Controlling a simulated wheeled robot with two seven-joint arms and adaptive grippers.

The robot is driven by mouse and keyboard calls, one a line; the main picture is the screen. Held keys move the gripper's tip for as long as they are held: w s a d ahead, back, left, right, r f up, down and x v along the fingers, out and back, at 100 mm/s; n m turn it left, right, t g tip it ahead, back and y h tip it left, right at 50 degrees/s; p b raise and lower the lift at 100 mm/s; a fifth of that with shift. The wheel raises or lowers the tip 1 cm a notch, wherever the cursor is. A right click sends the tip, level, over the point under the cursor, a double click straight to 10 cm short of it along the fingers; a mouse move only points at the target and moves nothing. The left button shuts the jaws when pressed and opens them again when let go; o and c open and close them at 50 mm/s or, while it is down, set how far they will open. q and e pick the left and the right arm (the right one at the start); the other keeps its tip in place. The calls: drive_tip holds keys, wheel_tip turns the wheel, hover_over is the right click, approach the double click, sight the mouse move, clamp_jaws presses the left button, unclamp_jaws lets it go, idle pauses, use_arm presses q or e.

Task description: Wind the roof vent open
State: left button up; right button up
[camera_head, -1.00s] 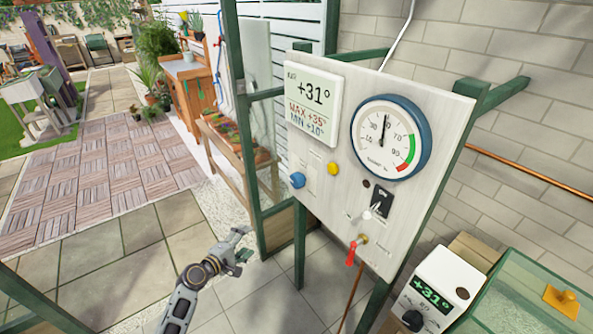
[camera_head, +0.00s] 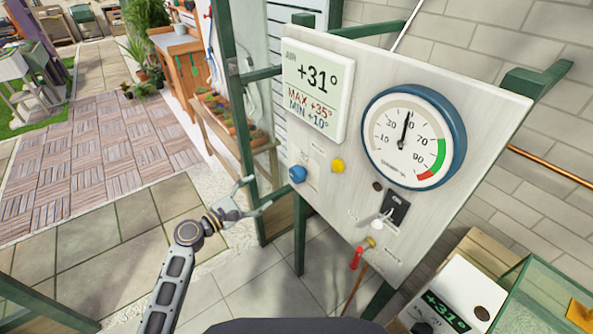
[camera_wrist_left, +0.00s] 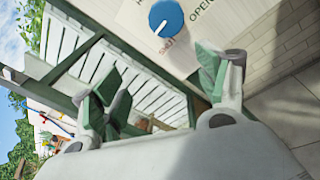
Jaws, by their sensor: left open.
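A round blue knob (camera_head: 297,174) is on the lower left of the pale control board (camera_head: 335,205). In the left wrist view the blue knob (camera_wrist_left: 166,17) has a white pointer line, with the word OPEN to its right and smaller lettering below. My left gripper (camera_head: 258,194) is open and empty, a little left of the knob and apart from it. In the left wrist view its spread fingers (camera_wrist_left: 155,84) are below the knob. The roof vent is not in view. My right gripper is not in view.
The board carries a yellow knob (camera_head: 338,166), a display reading +31° (camera_head: 318,88), a round dial (camera_head: 413,138), a switch (camera_head: 395,207) and a red-handled tap (camera_head: 356,258). A green frame post (camera_head: 240,130) stands behind the gripper. Paving lies open at left.

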sight(293, 176)
use_arm(q)
drive_tip(key=shift+s+d+r+n+g+h, duration=0.25)
drive_tip(key=shift+s+d+n+h, duration=0.1)
drive_tip(key=shift+n, duration=0.85)
drive_tip(key=shift+s+d+r+n+g+h, duration=0.15)
drive_tip(key=shift+s+d+r+n+h, duration=0.15)
drive_tip(key=shift+n, duration=0.9)
drive_tip(key=shift+s+d+r+n+g+h, duration=0.25)
drive_tip(key=shift+d+n+h, duration=0.1)
drive_tip(key=shift+n, duration=0.85)
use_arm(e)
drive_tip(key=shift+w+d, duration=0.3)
use_arm(q)
drive_tip(key=shift+w+d, duration=0.1)
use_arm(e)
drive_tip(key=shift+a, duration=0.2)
use_arm(q)
drive_tip(key=shift+p+x, duration=0.75)
drive_tip(key=shift+x, duration=6.05)
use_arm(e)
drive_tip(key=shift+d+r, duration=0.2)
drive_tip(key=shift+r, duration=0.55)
use_arm(q)
drive_tip(key=shift+c, duration=0.5)
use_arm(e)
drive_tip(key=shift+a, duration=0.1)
